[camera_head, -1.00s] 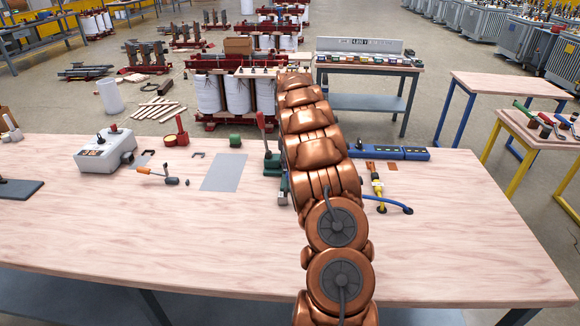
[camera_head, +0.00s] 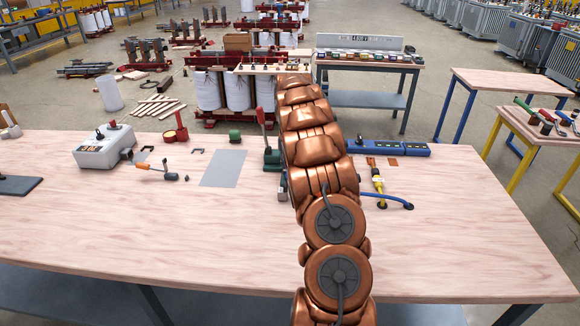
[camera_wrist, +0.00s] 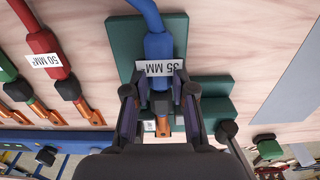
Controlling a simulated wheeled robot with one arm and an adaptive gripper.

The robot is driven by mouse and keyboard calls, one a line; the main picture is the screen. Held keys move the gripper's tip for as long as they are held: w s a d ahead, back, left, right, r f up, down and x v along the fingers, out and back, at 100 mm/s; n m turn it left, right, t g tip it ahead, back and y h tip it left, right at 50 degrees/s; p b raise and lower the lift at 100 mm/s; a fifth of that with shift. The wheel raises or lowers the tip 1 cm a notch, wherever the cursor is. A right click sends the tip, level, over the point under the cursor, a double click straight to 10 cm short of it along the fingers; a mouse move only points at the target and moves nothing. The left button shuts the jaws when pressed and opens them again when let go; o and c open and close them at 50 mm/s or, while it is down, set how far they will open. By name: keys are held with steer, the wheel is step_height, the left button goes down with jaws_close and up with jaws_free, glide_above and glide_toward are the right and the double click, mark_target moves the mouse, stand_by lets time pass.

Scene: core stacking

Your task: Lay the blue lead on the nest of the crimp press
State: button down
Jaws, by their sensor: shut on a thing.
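In the wrist view my gripper (camera_wrist: 160,95) is shut on the blue lead (camera_wrist: 158,46), near its white "35 MM" label. The lead's copper lug (camera_wrist: 163,126) shows between the fingers, partly covered by them. The green crimp press (camera_wrist: 126,40) lies behind the lead and fingers. Whether the lead touches the nest is hidden. In the head view the press (camera_head: 271,160), with its red-handled lever, stands left of my arm. The blue cable (camera_head: 392,200) comes out on the arm's right. My gripper is hidden there.
A red lead (camera_wrist: 44,47) marked 50 MM² and a green lead (camera_wrist: 18,90) lie beside the press in the wrist view. A blue strip (camera_head: 402,151) lies at the table's back right. A grey sheet (camera_head: 223,168) lies left of the press. The table's front is clear.

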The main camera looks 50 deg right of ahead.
steer(key=shift+f, duration=0.45)
steer(key=c, duration=0.9)
jaws_free()
steer(key=shift+r, duration=0.1)
step_height(320, 180, up, 12)
stand_by(0.6)
